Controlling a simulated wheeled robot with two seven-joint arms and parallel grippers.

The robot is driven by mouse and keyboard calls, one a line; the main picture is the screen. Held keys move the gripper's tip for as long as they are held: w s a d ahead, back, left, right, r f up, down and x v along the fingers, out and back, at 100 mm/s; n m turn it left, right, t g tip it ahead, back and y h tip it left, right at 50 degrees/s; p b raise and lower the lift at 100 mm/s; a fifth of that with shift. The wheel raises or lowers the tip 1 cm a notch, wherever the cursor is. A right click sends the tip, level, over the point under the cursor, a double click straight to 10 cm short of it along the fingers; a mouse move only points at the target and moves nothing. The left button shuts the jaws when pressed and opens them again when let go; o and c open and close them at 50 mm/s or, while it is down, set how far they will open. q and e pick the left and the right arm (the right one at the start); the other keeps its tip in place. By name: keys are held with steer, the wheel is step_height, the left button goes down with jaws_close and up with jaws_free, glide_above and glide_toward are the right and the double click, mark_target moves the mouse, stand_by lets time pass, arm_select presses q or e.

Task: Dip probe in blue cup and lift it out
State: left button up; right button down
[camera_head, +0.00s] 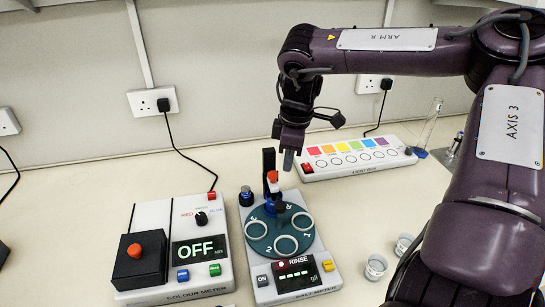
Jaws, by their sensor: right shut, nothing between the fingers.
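The salt meter (262,283) stands at the middle of the bench with a dark green round turntable (262,236) on top. A small blue cup (270,206) shows at the turntable's back edge, partly hidden by dark parts. A black upright holder (268,158) and a red-topped piece (272,176), which looks like the probe's top, stand above the blue cup. The probe's lower end is hard to make out. My right gripper (288,161) is shut and empty, pointing down just right of the holder's top, above the red-topped piece. I cannot tell whether it touches. My left gripper is not in view.
The colour meter (150,225), reading OFF, stands close on the left. The light box (355,160) lies behind right, with a glass cylinder (429,130) beyond it. Small white cups (375,267) stand at front right beside my arm. The turntable has several numbered rings.

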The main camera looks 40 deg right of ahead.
step_height(320, 180, up, 8)
steer(key=b, duration=0.1)
steer(key=shift+s+d+f, duration=0.15)
steer(key=shift+s+d, duration=0.15)
steer(key=shift+s, duration=0.1)
steer(key=shift+s+f, duration=0.1)
stand_by(0.4)
